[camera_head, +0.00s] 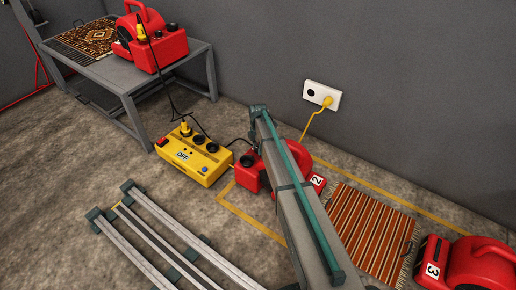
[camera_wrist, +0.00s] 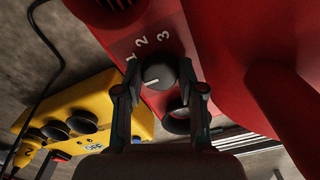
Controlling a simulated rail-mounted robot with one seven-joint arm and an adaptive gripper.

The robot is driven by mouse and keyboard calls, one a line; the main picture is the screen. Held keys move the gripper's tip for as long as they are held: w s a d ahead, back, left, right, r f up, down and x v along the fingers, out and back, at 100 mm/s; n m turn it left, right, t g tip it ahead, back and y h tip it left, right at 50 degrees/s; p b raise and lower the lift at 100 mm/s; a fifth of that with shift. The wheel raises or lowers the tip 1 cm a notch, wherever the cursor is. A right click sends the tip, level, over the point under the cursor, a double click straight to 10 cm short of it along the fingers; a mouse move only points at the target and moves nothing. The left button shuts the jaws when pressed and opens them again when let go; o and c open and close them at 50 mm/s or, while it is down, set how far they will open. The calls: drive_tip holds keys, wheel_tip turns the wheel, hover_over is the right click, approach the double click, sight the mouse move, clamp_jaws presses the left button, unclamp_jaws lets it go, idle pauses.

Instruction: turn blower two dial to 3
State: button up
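Blower two is a red blower (camera_head: 248,178) on the floor by the wall, with a "2" label. My arm hides much of it in the head view. In the wrist view its red panel (camera_wrist: 195,60) carries a round dark dial (camera_wrist: 158,72) with 1, 2 and 3 printed around its upper side. The dial's white mark sits at its lower left, not toward the 3. My gripper (camera_wrist: 160,80) is open, one finger on each side of the dial. Narrow gaps seem to show beside the dial; contact is unclear. The head view does not show the fingers clearly.
A yellow power box (camera_head: 193,157) reading OFF stands left of blower two, with cables. A wall socket (camera_head: 322,95) has a yellow plug. A striped rug (camera_head: 365,232) and blower three (camera_head: 470,265) lie right. Another red blower (camera_head: 150,40) stands on a grey table (camera_head: 130,85).

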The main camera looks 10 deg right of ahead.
drive_tip(key=shift+r+m+p, duration=0.15)
drive_tip(key=shift+m+p, duration=0.15)
drive_tip(key=shift+p, duration=0.4)
drive_tip(key=shift+r+p, duration=0.1)
drive_tip(key=shift+p, duration=0.35)
drive_tip(key=m+p, duration=0.2)
drive_tip(key=p, duration=0.1)
drive_tip(key=shift+r, duration=0.1)
drive_tip(key=m+p, duration=0.6)
drive_tip(key=shift+f, duration=0.3)
